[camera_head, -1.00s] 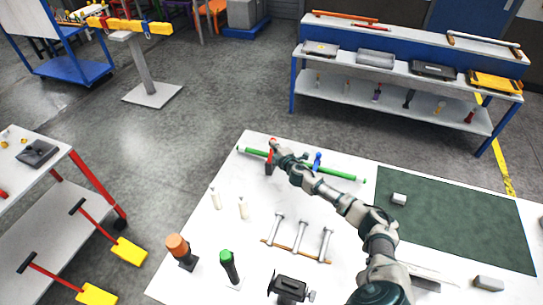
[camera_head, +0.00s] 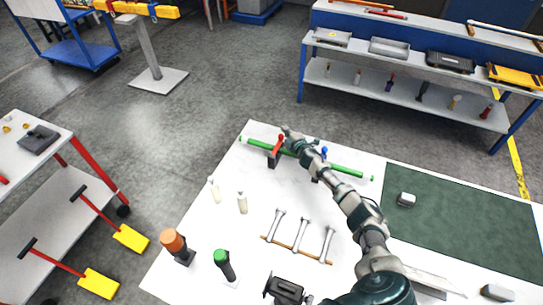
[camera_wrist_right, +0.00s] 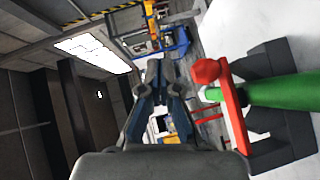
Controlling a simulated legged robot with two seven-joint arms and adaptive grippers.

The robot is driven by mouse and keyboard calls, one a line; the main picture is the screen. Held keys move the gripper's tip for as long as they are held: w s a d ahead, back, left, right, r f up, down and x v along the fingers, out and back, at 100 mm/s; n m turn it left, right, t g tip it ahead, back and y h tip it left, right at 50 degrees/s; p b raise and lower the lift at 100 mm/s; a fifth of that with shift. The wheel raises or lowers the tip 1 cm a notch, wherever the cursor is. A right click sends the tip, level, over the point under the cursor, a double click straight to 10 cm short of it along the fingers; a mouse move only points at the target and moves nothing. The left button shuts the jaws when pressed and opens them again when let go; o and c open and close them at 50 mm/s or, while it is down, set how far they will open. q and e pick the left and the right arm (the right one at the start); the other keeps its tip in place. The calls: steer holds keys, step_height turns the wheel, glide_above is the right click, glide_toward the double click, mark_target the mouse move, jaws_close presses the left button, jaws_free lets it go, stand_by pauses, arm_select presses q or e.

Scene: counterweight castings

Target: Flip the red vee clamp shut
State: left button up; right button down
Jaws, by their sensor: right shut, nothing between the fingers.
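The red vee clamp (camera_head: 279,145) is on the left part of the green rod (camera_head: 345,170), at the table's far left corner. In the wrist view its red lever (camera_wrist_right: 237,118) with a knob crosses the green rod (camera_wrist_right: 285,92) at the dark vee block (camera_wrist_right: 285,140). I cannot tell whether it is fully seated. My right gripper (camera_head: 287,130) is beside the clamp at its far side, shut and empty. In the wrist view its fingers (camera_wrist_right: 152,75) are left of the lever, with a gap visible between. My left gripper is not in view.
A blue clamp (camera_head: 323,153) holds the rod farther right. White bottles (camera_head: 242,203), a rack of metal rods (camera_head: 298,235) and orange and green-topped handles (camera_head: 174,243) stand nearer. A green mat (camera_head: 465,225) covers the table's right side.

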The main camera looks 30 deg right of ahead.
steer(key=shift+w+a+f+p, duration=0.2)
steer(key=shift+w+a+p, duration=0.2)
steer(key=shift+f+m+g, duration=0.3)
steer(key=shift+g, duration=0.1)
steer(key=shift+w+d+f, duration=0.1)
steer(key=shift+d+f+y, duration=0.25)
steer(key=shift+d+y, duration=0.05)
steer(key=shift+d, duration=0.05)
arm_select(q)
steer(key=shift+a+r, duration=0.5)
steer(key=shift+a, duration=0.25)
arm_select(e)
steer(key=v, duration=1.2)
